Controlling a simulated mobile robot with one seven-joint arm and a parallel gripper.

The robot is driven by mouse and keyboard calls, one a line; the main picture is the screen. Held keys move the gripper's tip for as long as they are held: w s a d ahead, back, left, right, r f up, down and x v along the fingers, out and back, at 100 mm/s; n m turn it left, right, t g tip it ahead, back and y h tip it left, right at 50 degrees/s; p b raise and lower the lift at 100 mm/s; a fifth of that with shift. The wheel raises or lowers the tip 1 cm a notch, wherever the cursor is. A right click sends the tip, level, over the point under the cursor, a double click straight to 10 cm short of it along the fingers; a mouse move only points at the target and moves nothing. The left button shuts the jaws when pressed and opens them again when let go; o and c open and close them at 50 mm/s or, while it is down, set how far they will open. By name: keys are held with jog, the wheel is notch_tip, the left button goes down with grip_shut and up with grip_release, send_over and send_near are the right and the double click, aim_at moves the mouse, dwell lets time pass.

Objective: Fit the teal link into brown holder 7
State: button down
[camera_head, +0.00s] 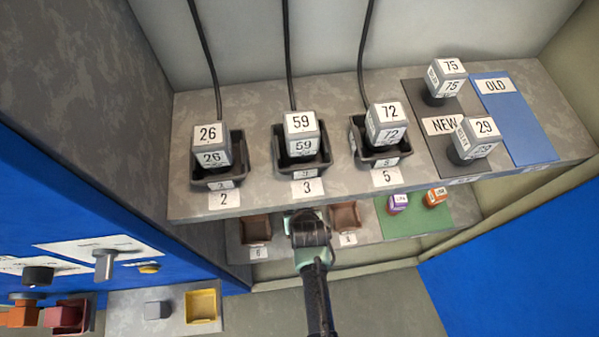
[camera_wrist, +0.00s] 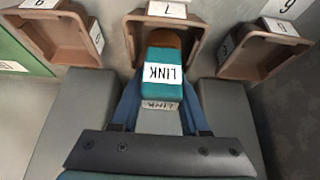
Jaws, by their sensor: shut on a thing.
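The teal link (camera_wrist: 167,85) is a block with a white LINK label, held between the fingers of my gripper (camera_wrist: 161,92) in the wrist view. Its orange-brown far end is at the mouth of brown holder 7 (camera_wrist: 137,32), an open box with a white 7 label. The link lines up roughly with the opening; I cannot tell how deep its end is inside. In the head view my gripper (camera_head: 308,228) is at the lower shelf between two brown holders, and it hides holder 7 and the link.
In the wrist view, similar brown holders stand to the left (camera_wrist: 62,45) and right (camera_wrist: 262,52) of holder 7. In the head view, a green mat (camera_head: 425,222) holds a purple and an orange block. The upper shelf (camera_head: 255,200) overhangs with black trays and numbered cubes.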

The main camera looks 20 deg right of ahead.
jog(key=shift+f+b, duration=0.3)
jog(key=shift+f, duration=0.1)
jog(key=shift+c, duration=2)
grip_release()
jog(key=shift+r+p, duration=0.5)
jog(key=shift+r, duration=0.1)
jog(key=p+v, duration=0.2)
jog(key=v, duration=0.9)
jog(key=shift+s+r+p, duration=0.2)
jog(key=shift+r+p, duration=0.05)
jog(key=shift+p, duration=0.15)
jog(key=shift+a, duration=0.1)
